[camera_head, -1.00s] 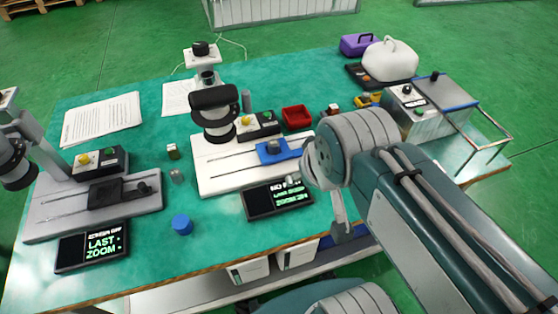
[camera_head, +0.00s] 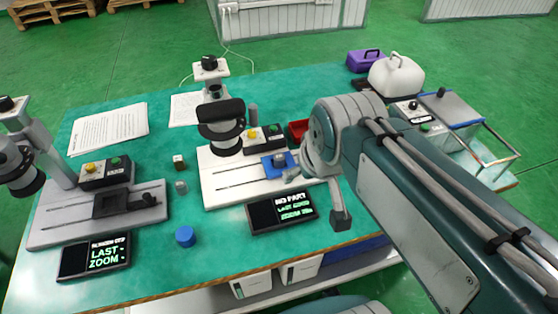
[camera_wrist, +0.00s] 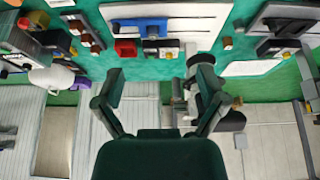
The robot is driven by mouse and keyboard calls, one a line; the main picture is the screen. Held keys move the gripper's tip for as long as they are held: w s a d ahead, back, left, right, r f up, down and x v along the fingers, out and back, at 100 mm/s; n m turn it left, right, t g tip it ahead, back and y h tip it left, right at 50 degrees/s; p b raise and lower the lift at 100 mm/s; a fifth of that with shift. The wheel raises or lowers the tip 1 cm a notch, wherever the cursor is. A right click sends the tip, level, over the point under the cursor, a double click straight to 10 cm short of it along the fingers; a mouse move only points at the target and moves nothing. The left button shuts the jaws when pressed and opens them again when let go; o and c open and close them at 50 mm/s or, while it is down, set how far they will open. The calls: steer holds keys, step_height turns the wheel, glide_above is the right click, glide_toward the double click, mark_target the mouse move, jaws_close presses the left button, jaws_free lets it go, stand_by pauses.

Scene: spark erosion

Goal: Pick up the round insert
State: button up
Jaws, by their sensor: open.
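Two small round pieces stand on the green bench top in the head view: a short grey cylinder (camera_head: 181,187) and a wider blue cylinder (camera_head: 185,236). I cannot tell for sure which is the round insert. A small block (camera_head: 178,162) stands just behind the grey one. My gripper (camera_head: 317,195) is to the right of them, above the front of the middle station, apart from both. In the wrist view my gripper (camera_wrist: 158,80) is open and empty, its fingers spread. I cannot make out either round piece there.
A microscope station (camera_head: 225,185) with a blue fixture (camera_head: 279,163) is left of my arm; a grey station (camera_head: 95,215) is further left. Displays (camera_head: 283,212) (camera_head: 95,257) lie in front. A red tray (camera_head: 298,129) is partly hidden by my arm. Bench around the round pieces is clear.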

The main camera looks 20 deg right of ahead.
steer(key=w+g, duration=0.1)
steer(key=w, duration=0.7)
steer(key=n+g, duration=0.2)
steer(key=g, duration=0.2)
glide_toward(279, 156)
steer(key=shift+s+d+f, duration=0.1)
steer(key=shift+d+f, duration=0.3)
step_height(279, 156, down, 5)
steer(key=shift+r, duration=0.15)
steer(key=f, duration=0.5)
steer(key=shift+a+f, duration=0.3)
steer(key=shift+a, duration=0.1)
jaws_close()
